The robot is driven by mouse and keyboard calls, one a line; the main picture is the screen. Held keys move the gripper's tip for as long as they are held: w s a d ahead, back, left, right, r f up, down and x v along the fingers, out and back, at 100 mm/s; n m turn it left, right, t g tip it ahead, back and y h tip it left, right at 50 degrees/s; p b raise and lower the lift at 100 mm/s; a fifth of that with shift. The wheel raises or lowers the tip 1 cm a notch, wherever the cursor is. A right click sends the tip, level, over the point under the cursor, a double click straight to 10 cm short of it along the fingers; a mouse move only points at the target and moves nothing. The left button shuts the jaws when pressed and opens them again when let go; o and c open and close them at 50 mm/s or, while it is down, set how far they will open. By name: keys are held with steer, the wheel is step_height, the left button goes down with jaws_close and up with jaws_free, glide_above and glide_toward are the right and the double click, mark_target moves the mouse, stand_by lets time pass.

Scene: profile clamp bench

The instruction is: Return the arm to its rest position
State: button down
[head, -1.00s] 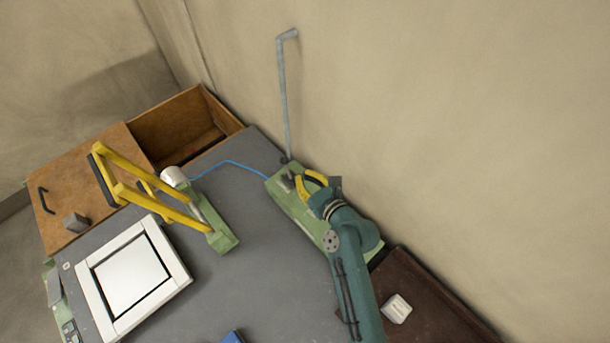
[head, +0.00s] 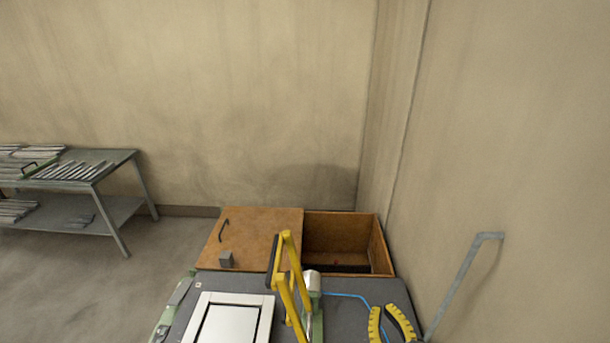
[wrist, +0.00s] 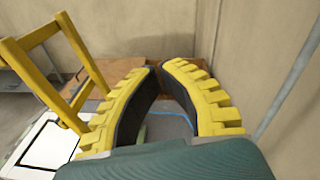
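My gripper (head: 384,311) shows at the lower right of the head view, with two curved yellow, toothed fingers. In the wrist view my gripper (wrist: 160,70) has a narrow gap between its fingertips and nothing between them, so it is partly open and empty. It is right of the yellow clamp handle (head: 284,290), apart from it. The handle also stands at the left of the wrist view (wrist: 78,48). The rest of my arm is out of the head view.
A white frame (head: 265,317) lies on the grey bench top (head: 335,312). Behind are a brown lid (head: 262,228) with a grey block (head: 226,259) and an open wooden box (head: 380,246). A grey bent rod (head: 463,278) stands at the right wall. A metal rack (head: 112,163) is far left.

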steer(key=s+a+r+n+t+y+p, duration=0.1)
steer(key=a+r+n, duration=0.4)
steer(key=r, duration=0.4)
steer(key=a+r+n+t+y+p, duration=0.1)
steer(key=a+r+n, duration=0.35)
steer(key=r, duration=0.45)
steer(key=s+a+r+n+t+y+p, duration=0.1)
steer(key=a+r+n, duration=0.35)
steer(key=r, duration=0.45)
steer(key=s+d+r+n+t+h, duration=0.1)
steer(key=s+r+n, duration=0.8)
steer(key=n, duration=1)
steer(key=shift+s+d+r+n+t+h, duration=0.35)
steer(key=shift+s+t+h, duration=0.25)
steer(key=shift+s+h, duration=0.4)
steer(key=shift+s, duration=0.1)
